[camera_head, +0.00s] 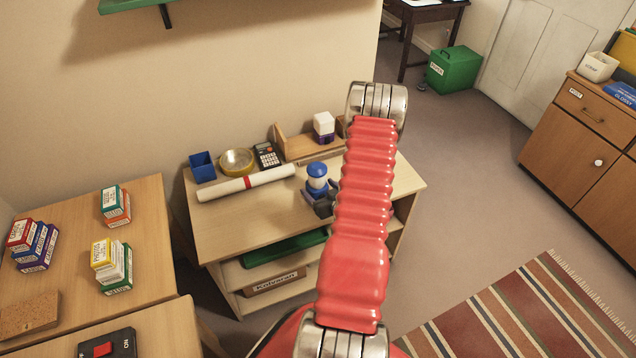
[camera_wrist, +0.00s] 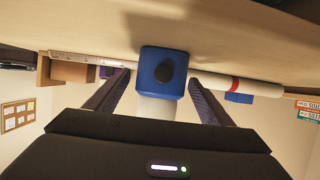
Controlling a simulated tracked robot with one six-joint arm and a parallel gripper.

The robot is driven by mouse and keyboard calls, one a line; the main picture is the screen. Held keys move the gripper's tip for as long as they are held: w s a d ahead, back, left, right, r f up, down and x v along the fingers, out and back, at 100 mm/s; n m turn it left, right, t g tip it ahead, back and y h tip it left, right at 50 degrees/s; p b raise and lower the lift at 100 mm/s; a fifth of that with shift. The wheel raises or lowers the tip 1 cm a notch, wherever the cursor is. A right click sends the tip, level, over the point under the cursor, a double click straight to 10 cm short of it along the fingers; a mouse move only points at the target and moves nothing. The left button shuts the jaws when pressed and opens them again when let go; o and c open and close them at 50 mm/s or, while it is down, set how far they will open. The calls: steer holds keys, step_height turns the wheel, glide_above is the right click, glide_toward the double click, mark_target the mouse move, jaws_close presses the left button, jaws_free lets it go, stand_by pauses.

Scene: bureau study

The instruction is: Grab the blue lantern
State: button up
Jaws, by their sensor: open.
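The blue lantern (camera_head: 317,183) has a blue cap, a white middle and a blue base. It stands on the light wooden desk (camera_head: 235,228) near its middle. In the wrist view, which is upside down, its blue base (camera_wrist: 154,62) with a dark round knob faces me, and its white body (camera_wrist: 157,108) is partly hidden by my gripper. My gripper (camera_wrist: 159,78) is open, with one dark finger on each side of the lantern. In the head view my gripper (camera_head: 326,205) is low beside the lantern, partly hidden by my red arm.
A white roll with a red band (camera_head: 222,188) lies behind the lantern. The desk's front left is bare.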

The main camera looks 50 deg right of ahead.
mark_target(318, 168)
steer(key=shift+x, duration=0.9)
steer(key=shift+c, duration=0.3)
steer(key=c, duration=1.3)
steer(key=shift+r, duration=0.2)
steer(key=shift+r, duration=4.9)
